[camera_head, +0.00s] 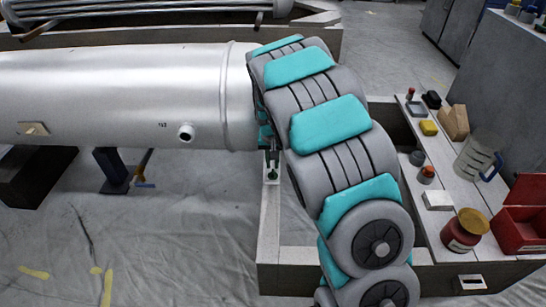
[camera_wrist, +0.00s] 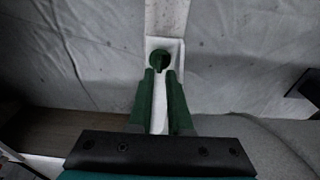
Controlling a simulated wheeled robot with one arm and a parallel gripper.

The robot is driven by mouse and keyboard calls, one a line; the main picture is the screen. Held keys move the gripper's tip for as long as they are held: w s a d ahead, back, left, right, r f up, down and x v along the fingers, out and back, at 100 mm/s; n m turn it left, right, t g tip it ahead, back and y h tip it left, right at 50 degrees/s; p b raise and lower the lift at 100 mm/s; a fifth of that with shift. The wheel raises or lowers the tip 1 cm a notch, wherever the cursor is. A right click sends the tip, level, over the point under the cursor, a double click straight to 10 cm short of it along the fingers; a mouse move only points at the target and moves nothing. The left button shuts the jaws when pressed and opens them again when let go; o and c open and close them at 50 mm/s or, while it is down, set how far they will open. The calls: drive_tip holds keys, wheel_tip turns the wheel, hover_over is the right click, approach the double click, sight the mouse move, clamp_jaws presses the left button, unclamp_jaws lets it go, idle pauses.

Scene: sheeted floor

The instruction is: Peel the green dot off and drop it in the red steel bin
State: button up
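The green dot (camera_wrist: 159,60) is a small dark-green round patch on a pale end piece in the wrist view. In the head view it is tiny, on the pale plate (camera_head: 272,175) at the end of a pale beam. My gripper (camera_wrist: 161,73) has two green fingers with a clear gap between them. Its tips are right at the dot, one on each side of its lower part; I cannot tell whether they touch it. In the head view my gripper (camera_head: 271,160) points down just above the plate. The red steel bin (camera_head: 519,232) is at the far right.
A large silver cylinder (camera_head: 120,95) lies left of my arm. The bench (camera_head: 455,200) at right holds a red-brown jar (camera_head: 464,232), a clear jug (camera_head: 476,158), a wooden block (camera_head: 454,122) and a white block (camera_head: 437,200). Sheeted floor (camera_head: 180,230) is open at front left.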

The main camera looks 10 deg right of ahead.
sight(273, 171)
drive_tip(key=f, duration=0.4)
drive_tip(key=shift+w+f, duration=0.1)
drive_tip(key=shift+w, duration=0.1)
clamp_jaws()
drive_tip(key=shift+r+p, duration=0.65)
drive_tip(key=shift+r, duration=2)
idle(1.5)
drive_tip(key=shift+r+p, duration=0.55)
drive_tip(key=shift+r, duration=1.3)
